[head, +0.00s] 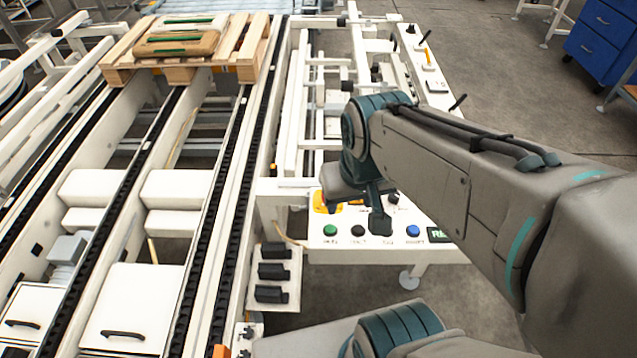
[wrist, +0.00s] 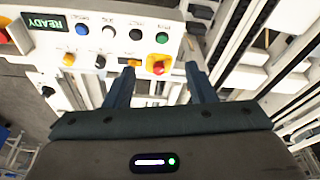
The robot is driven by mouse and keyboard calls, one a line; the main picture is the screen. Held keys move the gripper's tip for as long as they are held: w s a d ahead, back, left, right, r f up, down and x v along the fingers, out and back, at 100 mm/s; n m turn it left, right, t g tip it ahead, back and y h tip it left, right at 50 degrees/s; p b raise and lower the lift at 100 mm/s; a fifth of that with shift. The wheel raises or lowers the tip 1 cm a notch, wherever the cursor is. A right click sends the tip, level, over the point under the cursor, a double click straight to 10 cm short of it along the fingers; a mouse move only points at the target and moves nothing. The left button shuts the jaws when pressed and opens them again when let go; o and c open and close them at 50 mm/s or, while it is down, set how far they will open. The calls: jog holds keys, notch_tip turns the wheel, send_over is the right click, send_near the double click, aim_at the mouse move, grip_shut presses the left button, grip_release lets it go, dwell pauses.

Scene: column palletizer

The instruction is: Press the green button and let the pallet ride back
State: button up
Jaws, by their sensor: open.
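The green button (head: 330,230) is at the left end of the front row on the white control panel (head: 322,257). It also shows in the wrist view (wrist: 162,38), ahead of the fingertips and near the red emergency stop. My gripper (wrist: 160,78) is open and empty over the panel, its two fingers apart, not visibly touching the button. In the head view my wrist hides part of the panel behind the button row.
The red emergency stop (wrist: 158,65) on its yellow base lies close to my fingers. Black, white and blue (wrist: 82,29) buttons share the panel, with a green READY display (wrist: 46,22). The conveyor lanes nearer than the pallet are clear. A blue cabinet (head: 600,40) stands far right.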

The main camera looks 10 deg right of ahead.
grip_shut()
dwell(1.8)
